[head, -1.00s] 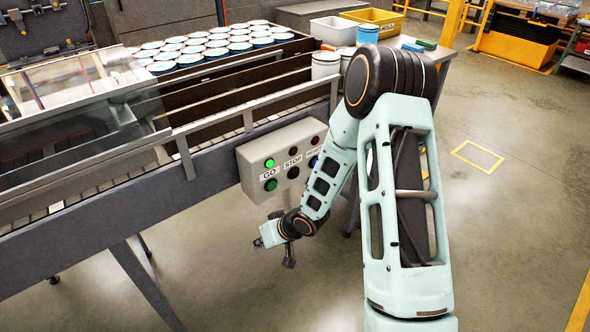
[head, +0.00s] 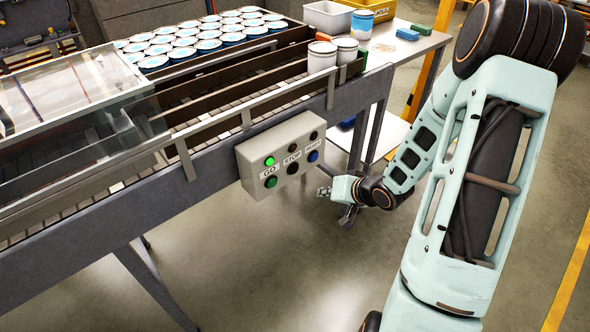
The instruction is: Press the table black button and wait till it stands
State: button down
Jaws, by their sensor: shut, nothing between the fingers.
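A grey control box (head: 281,158) is fixed to the front side of the conveyor table. A lit green lamp (head: 269,161) sits above a green button (head: 270,181) marked GO. A dark button (head: 292,168) is under the STOP label, and a blue button (head: 313,156) is under a third label too small to read surely. Two unlit dark lamps are above them. My gripper (head: 325,191) is shut and empty. It shows just right of and below the box's lower right corner, apart from the buttons in the picture.
Two white cans (head: 322,57) stand at the conveyor's right end. Many blue-rimmed cans (head: 207,45) fill the area behind the rails. A side table (head: 405,50) with a blue can and a white bin stands at back right. The floor right of the conveyor is clear.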

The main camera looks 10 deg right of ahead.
aim_at(295, 174)
jog(key=w+a+b, duration=0.1)
jog(key=w+a, duration=0.3)
jog(key=w, duration=0.3)
jog(key=shift+w+a+b, duration=0.25)
jog(key=shift+w+b, duration=0.1)
jog(key=shift+b, duration=0.05)
dwell(1.3)
jog(key=shift+w+a, duration=0.2)
jog(key=shift+w, duration=0.15)
jog(key=shift+w+a+p, duration=0.2)
jog(key=shift+w+p, duration=0.1)
jog(key=shift+w, duration=0.1)
dwell(0.7)
dwell(0.3)
jog(key=shift+s+d, duration=0.4)
jog(key=shift+s, duration=0.35)
jog(key=shift+s, duration=0.1)
